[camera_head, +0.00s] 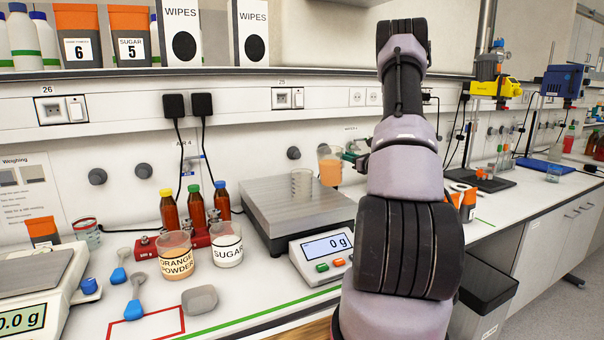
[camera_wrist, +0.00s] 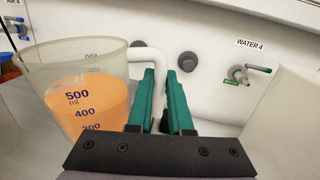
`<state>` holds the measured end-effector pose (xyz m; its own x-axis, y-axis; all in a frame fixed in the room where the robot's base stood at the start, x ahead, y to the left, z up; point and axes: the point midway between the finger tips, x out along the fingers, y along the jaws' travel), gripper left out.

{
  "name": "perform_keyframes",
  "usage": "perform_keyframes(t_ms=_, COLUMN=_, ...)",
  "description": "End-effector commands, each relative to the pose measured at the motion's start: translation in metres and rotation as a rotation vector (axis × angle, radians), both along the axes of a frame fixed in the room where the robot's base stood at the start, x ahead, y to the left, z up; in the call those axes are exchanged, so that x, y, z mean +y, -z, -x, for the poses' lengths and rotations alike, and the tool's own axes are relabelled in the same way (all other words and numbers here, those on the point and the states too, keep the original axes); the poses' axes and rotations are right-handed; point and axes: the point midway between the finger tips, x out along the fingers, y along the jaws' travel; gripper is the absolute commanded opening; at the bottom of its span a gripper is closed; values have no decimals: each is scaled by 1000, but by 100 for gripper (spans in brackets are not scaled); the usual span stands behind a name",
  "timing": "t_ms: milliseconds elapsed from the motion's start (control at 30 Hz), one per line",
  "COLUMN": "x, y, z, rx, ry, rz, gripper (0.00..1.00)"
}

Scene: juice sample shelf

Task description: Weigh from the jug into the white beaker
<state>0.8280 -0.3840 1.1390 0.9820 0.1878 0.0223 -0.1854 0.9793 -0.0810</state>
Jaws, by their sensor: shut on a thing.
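The jug (camera_head: 330,168) holds orange liquid and is up by the far right part of the large scale, looking roughly upright. In the wrist view the jug (camera_wrist: 88,105) fills the left side, with printed marks around 400 and 500 ml. My gripper (camera_wrist: 163,78) has its green fingers shut on the jug's white handle (camera_wrist: 148,62). In the head view my gripper (camera_head: 354,158) is partly hidden by my arm. A clear, whitish beaker (camera_head: 301,183) stands on the scale's pan (camera_head: 290,215), left of the jug, and looks empty. The scale display (camera_head: 326,246) reads 0 g.
Left of the scale are an orange powder beaker (camera_head: 174,258), a sugar beaker (camera_head: 227,247) and capped bottles (camera_head: 196,206). A second balance (camera_head: 35,275) stands at far left. A water tap (camera_wrist: 245,73) is on the wall to the right.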

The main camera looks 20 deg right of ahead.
Motion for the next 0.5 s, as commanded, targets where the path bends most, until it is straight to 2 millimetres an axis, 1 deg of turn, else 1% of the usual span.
perform_keyframes(t_ms=100, x=5, y=-7, z=1, rx=-23, ry=-1, rz=53, gripper=0)
perform_keyframes(t_ms=500, x=23, y=-24, z=9, rx=-95, ry=0, rz=239, gripper=0)
